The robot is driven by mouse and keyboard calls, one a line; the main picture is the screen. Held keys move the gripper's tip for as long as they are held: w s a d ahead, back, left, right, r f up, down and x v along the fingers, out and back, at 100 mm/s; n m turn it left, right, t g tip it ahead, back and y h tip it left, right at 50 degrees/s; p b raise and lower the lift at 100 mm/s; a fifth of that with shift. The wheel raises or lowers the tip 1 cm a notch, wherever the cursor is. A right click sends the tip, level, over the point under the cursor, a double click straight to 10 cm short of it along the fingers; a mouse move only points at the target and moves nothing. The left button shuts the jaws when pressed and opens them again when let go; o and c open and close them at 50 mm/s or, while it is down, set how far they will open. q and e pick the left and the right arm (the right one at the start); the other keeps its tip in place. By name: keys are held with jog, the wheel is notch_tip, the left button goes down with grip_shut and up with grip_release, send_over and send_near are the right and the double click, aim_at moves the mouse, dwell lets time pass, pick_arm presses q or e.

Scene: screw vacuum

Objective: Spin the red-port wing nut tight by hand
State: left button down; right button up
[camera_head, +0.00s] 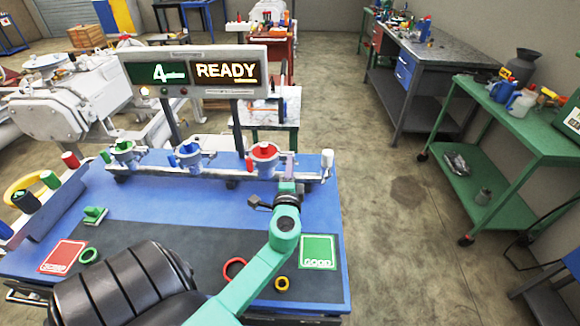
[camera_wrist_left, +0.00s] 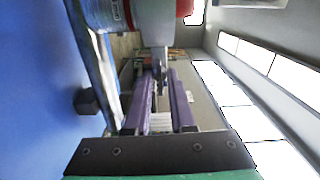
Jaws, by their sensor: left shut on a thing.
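The red port (camera_head: 264,152) is the rightmost of three clamped ports along the back of the blue bench. Its red cap also shows at the top of the left wrist view (camera_wrist_left: 184,8). My left gripper (camera_head: 289,168) is at the right side of this port, its purple fingers pointing away from me. In the left wrist view, my left gripper (camera_wrist_left: 161,72) is shut on a small grey metal piece (camera_wrist_left: 159,66), which looks like the wing nut below the red port. My right gripper does not show.
A blue port (camera_head: 189,152) and a green port (camera_head: 124,150) stand to the left. A sign (camera_head: 198,72) reading "4" and "READY" rises behind them. A white-topped post (camera_head: 327,163) stands close to the right. Green GOOD (camera_head: 318,252) and red (camera_head: 63,257) cards lie in front.

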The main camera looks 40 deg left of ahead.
pick_arm(q)
jog(key=shift+m+p, duration=5.15)
jog(key=shift+m, duration=7.15)
jog(key=c, duration=1)
grip_release()
